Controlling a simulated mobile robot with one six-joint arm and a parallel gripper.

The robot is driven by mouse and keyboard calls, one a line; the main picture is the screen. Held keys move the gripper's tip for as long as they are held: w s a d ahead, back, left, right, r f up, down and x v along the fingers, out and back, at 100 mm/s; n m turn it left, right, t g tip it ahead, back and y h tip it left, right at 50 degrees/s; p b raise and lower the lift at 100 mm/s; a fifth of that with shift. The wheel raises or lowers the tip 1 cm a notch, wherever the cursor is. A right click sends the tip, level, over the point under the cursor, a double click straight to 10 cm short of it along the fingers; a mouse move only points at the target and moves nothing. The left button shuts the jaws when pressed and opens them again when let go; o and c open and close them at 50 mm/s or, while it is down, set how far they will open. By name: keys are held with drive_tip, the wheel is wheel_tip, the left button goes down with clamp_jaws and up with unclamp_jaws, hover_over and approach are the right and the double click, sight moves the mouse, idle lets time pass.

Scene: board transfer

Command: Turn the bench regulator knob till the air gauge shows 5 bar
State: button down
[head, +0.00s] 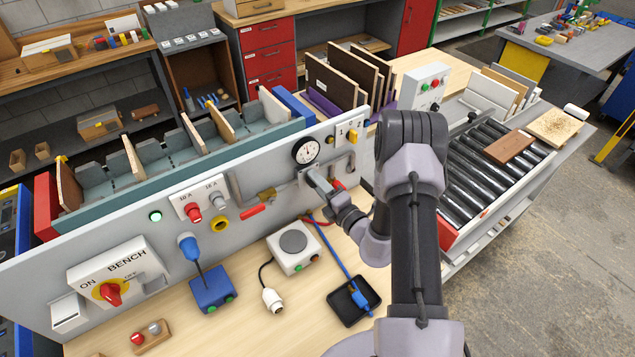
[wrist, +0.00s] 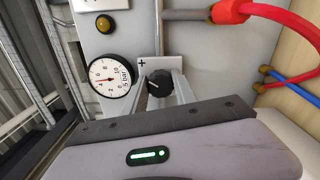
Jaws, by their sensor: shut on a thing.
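The air gauge (head: 306,151) is a round white dial with a black rim on the grey bench panel. In the wrist view the gauge (wrist: 110,77) is left of the knob, with "bar" on its face. Its red needle points left in that view; the figures are too small to read surely. The black regulator knob (wrist: 159,85) sits on a white plate with a plus mark. My gripper (wrist: 160,78) is shut on the knob, a finger at each side. In the head view my gripper (head: 313,176) reaches the panel just below the gauge and hides the knob.
A red air fitting (wrist: 232,12) with a red hose is close to my gripper's right in the wrist view. The panel carries a red-handled valve (head: 253,210) and a BENCH switch (head: 112,290).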

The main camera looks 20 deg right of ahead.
drive_tip(key=c, duration=1)
unclamp_jaws()
drive_tip(key=s+d, duration=0.3)
drive_tip(key=s, duration=1.4)
drive_tip(key=shift+d, duration=0.2)
